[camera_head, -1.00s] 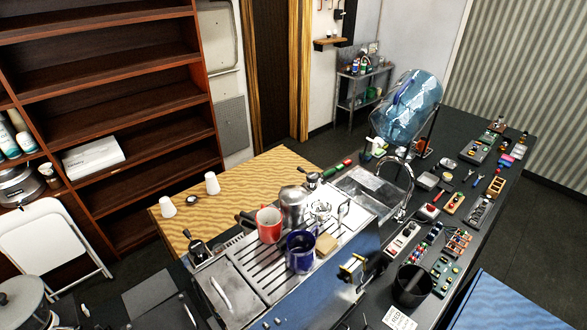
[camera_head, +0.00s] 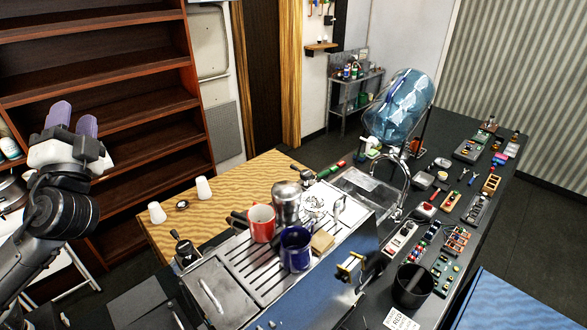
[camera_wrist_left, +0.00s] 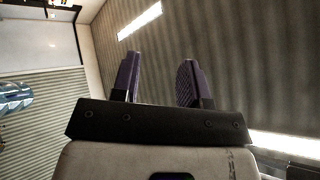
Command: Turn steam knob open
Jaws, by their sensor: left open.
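The silver espresso machine (camera_head: 208,290) stands in the middle of the head view, seen from above. A small black knob or lever (camera_head: 182,246) sits at its left corner, and a similar black one (camera_head: 302,172) at its far corner. I cannot tell which is the steam knob, or its setting. My left gripper (camera_head: 73,118) is raised at the left, well apart from the machine, purple fingers pointing up. It is open and empty; the left wrist view shows a gap between the fingers (camera_wrist_left: 160,66). My right gripper is out of view.
A red mug (camera_head: 262,224), a blue mug (camera_head: 295,254) and a steel pitcher (camera_head: 286,204) stand on the machine top. Two white cups (camera_head: 203,188) are on the wooden counter (camera_head: 236,188). A blue water bottle (camera_head: 398,108) and many small parts crowd the dark counter.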

